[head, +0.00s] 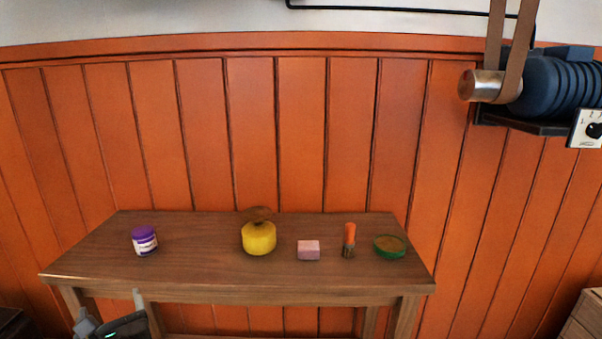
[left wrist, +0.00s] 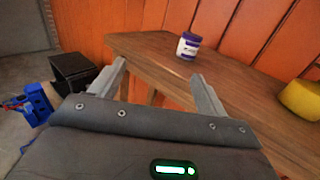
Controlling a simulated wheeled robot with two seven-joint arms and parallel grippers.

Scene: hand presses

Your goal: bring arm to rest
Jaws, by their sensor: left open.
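My left gripper (head: 110,306) is at the bottom left of the head view, in front of the wooden table's near edge and low beside it. In the left wrist view its two fingers (left wrist: 158,72) stand wide apart with nothing between them. The wooden table (head: 200,270) lies beyond the fingers. A purple-lidded jar with a white label (head: 145,241) stands upright on the table's left part, apart from the gripper; it also shows in the left wrist view (left wrist: 188,46). My right gripper is in neither view.
On the table stand a yellow press with a brown knob (head: 259,238), a pink block (head: 308,250), an orange-handled brush (head: 349,240) and a green round dish (head: 390,245). In the left wrist view, a black box (left wrist: 75,70) and blue object (left wrist: 38,103) are at left.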

